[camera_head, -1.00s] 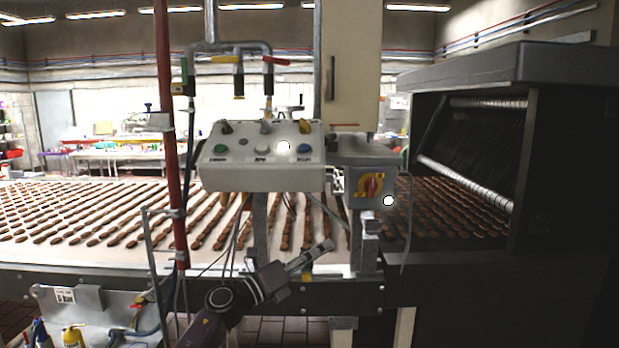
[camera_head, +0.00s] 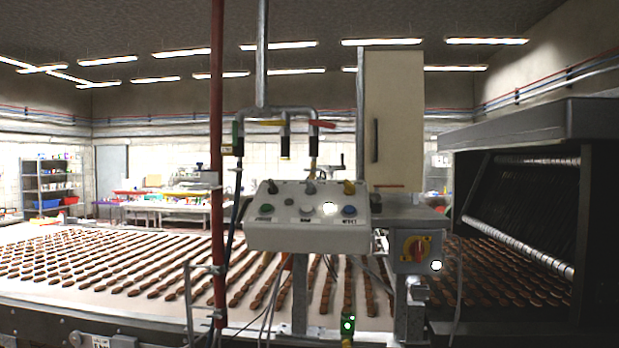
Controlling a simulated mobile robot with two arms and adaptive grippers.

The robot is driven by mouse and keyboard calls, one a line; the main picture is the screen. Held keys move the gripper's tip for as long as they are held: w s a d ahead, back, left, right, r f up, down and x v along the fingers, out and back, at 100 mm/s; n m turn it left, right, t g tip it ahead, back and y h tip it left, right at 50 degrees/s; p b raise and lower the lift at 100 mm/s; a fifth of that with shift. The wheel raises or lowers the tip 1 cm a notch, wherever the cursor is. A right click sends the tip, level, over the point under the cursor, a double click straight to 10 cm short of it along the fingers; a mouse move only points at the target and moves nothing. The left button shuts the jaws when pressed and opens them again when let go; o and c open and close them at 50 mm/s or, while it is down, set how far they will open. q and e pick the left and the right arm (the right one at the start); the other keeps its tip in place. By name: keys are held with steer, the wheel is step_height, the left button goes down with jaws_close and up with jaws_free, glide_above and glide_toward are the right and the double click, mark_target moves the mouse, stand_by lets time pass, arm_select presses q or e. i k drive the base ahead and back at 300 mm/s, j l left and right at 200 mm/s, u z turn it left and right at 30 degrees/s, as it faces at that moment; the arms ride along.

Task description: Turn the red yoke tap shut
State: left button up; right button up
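The red tap handle (camera_head: 322,124) sits at the right end of the overhead pipework, above the control box. It lies roughly level, pointing right. A yellow tap handle (camera_head: 271,122) is just left of it on the same pipe. The yoke itself is too small to make out clearly. Neither of my grippers can be made out in this view, and nothing touches the red handle.
The control box (camera_head: 308,232) stands below the taps. A tall beige cabinet (camera_head: 393,120) is close on their right, and a red upright pipe (camera_head: 217,270) on their left. The conveyor (camera_head: 60,293) carries rows of biscuits. A small green lit thing (camera_head: 348,324) at the bottom is unclear.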

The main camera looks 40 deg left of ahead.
mark_target(322, 124)
steer(key=i+l+u, duration=0.2)
steer(key=u, duration=0.25)
steer(key=i+l+u, duration=0.15)
steer(key=l+u, duration=0.15)
steer(key=u, duration=0.15)
steer(key=i+l+u, duration=0.15)
steer(key=l+u, duration=0.3)
steer(key=j, duration=0.15)
